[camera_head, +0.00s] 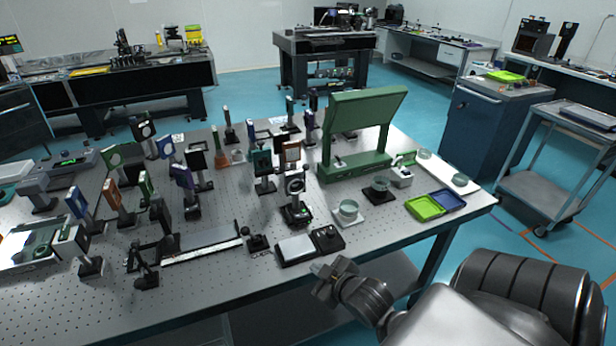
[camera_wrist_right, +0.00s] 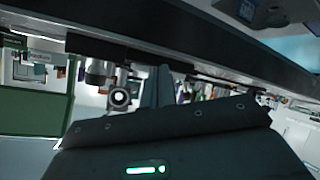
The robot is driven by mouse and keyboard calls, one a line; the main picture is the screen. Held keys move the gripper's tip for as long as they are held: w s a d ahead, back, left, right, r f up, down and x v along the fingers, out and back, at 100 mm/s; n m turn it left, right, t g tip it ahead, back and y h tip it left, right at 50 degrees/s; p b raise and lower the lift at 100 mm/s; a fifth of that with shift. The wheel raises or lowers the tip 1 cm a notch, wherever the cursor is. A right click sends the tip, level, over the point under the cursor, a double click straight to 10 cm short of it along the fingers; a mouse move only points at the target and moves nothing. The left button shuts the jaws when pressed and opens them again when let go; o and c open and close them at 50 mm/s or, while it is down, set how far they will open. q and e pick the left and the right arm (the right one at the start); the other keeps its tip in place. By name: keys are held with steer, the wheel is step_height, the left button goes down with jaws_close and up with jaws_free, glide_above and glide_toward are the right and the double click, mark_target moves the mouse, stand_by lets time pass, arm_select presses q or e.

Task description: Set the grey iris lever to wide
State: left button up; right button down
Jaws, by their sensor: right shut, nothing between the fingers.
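A dark post mount with a round, pale-rimmed opening (camera_head: 295,186) stands near the front middle of the optical table (camera_head: 225,290). It looks like the iris, but its lever is too small to make out. My right gripper (camera_head: 322,283) is shut and empty at the table's front edge, below and to the right of that mount and apart from it. In the right wrist view the gripper's dark body fills the lower part, and a round-holed mount (camera_wrist_right: 119,98) shows beyond it; I cannot tell whether it is the same one. My left gripper is not in view.
Several optics on posts crowd the table's left and middle. In front of the round mount lies a dark box with a pale plate (camera_head: 296,248). To the right are a pale green cup (camera_head: 348,208), a green frame stand (camera_head: 327,140), and green (camera_head: 424,208) and blue trays (camera_head: 450,199).

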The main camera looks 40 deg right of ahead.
steer(key=w+d+r+n+t, duration=0.2)
steer(key=w+d+r+t, duration=0.3)
steer(key=r, duration=0.4)
step_height(320, 180, up, 10)
steer(key=n+t+p, duration=0.2)
steer(key=t+p, duration=0.1)
steer(key=p, duration=0.1)
glide_above(303, 173)
steer(key=s+a, duration=0.4)
steer(key=s, duration=0.1)
steer(key=shift+h, duration=0.4)
steer(key=d+f, duration=0.1)
steer(key=w+d+f, duration=0.1)
steer(key=d, duration=0.1)
steer(key=shift+w+f+p, duration=0.3)
steer(key=shift+f+p, duration=0.1)
